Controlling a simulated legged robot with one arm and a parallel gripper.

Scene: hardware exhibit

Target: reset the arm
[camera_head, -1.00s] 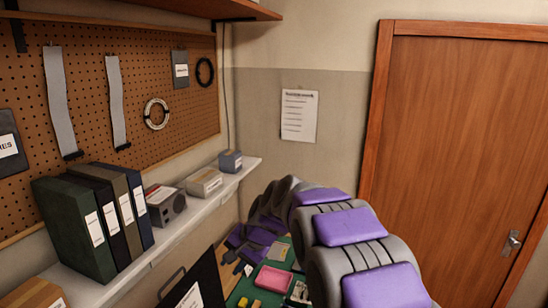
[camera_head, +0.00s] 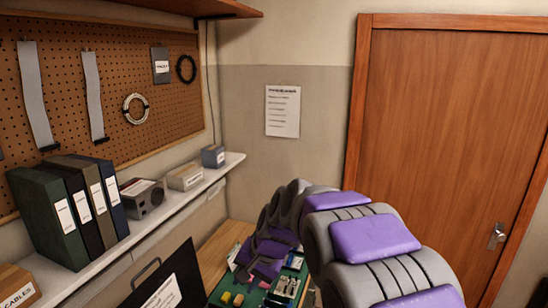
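My grey arm with purple pads (camera_head: 374,238) rises from the lower right, bends at its far end and drops toward the table. My gripper (camera_head: 257,272) is at the end of it, small and dark, over or near the green mat (camera_head: 217,290). Its fingers blend with the arm's purple pads, so I cannot tell whether they are open or shut, or whether they hold anything. Several small coloured parts (camera_head: 232,298) lie on the mat beside it. A unit with light parts (camera_head: 287,286) lies to the right of the gripper.
A black panel or case with a handle (camera_head: 170,278) stands left of the mat. A wall shelf (camera_head: 165,212) carries binders (camera_head: 75,205), boxes and a grey device. A pegboard (camera_head: 80,100) hangs above. A closed wooden door (camera_head: 450,130) is at the right.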

